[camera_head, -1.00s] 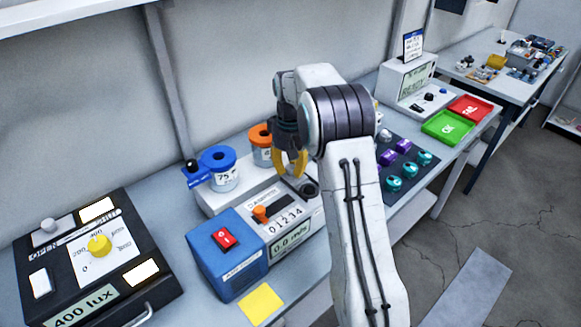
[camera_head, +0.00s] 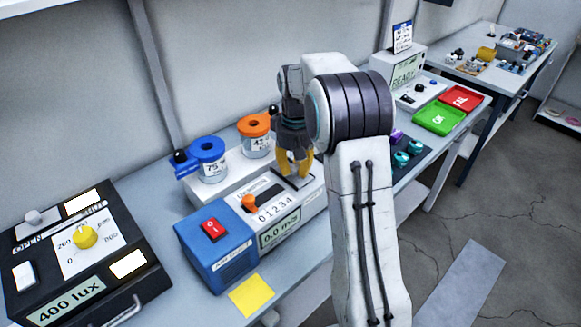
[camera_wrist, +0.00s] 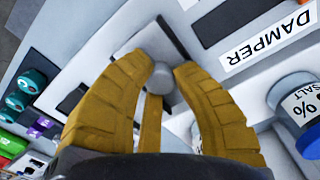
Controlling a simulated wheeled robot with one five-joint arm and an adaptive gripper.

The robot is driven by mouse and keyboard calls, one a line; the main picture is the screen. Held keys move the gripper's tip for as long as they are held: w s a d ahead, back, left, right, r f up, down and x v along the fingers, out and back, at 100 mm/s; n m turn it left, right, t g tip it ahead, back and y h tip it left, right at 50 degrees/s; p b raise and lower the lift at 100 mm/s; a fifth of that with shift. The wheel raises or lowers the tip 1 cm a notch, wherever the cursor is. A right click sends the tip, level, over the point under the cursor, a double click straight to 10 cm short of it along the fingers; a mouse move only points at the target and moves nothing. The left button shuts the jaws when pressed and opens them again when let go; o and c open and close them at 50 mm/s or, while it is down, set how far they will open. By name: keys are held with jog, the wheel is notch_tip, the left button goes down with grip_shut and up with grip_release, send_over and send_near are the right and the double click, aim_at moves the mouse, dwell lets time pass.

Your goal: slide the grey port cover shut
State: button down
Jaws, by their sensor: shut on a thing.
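The grey port cover (camera_wrist: 148,40) is a flat plate with a small round grey knob (camera_wrist: 160,79) standing on it. In the head view my gripper (camera_head: 295,168) points down at the cover (camera_head: 293,182), on the right part of the white device. The fingers and my arm hide part of the cover. I cannot clearly see the port opening.
A blue box with a red switch (camera_head: 211,229) and an orange lever (camera_head: 249,202) are left of the gripper. Blue (camera_head: 208,158) and orange (camera_head: 254,135) containers stand behind. A "DAMPER" label (camera_wrist: 268,35) is near the cover. A yellow note (camera_head: 251,296) lies in front.

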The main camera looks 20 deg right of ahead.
jog(key=shift+s+f, duration=0.2)
jog(key=c, duration=1.5)
grip_release()
jog(key=o, duration=0.5)
jog(key=shift+r, duration=0.1)
notch_tip(320, 180, up, 12)
